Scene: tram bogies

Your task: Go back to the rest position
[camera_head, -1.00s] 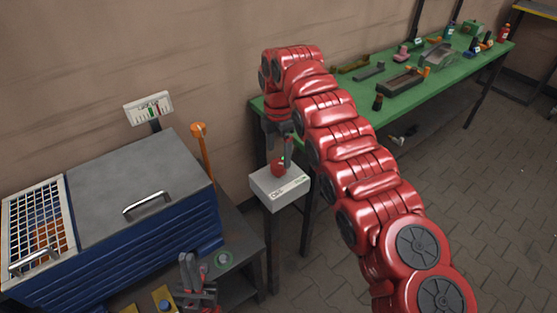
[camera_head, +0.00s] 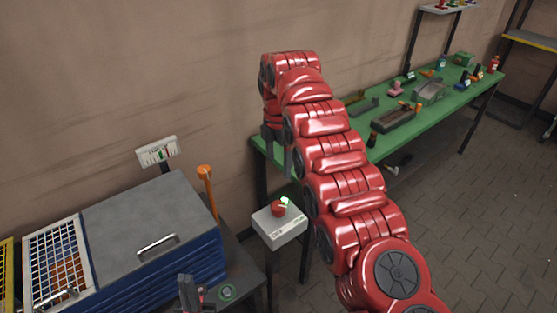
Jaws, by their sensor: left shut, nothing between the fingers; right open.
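My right arm's large red links cross the middle of the view, and its gripper (camera_head: 279,160) hangs pointing down near the green bench's left end. It is open and empty, above and apart from a grey box (camera_head: 279,229) with a red knob (camera_head: 278,209). My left gripper (camera_head: 187,290) shows at the bottom edge, beside the blue cabinet (camera_head: 190,262). It is shut with nothing in it, and its arm is mostly out of frame.
A green bench (camera_head: 440,115) with trays and small parts stands along the wall at right. The floor at right is clear.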

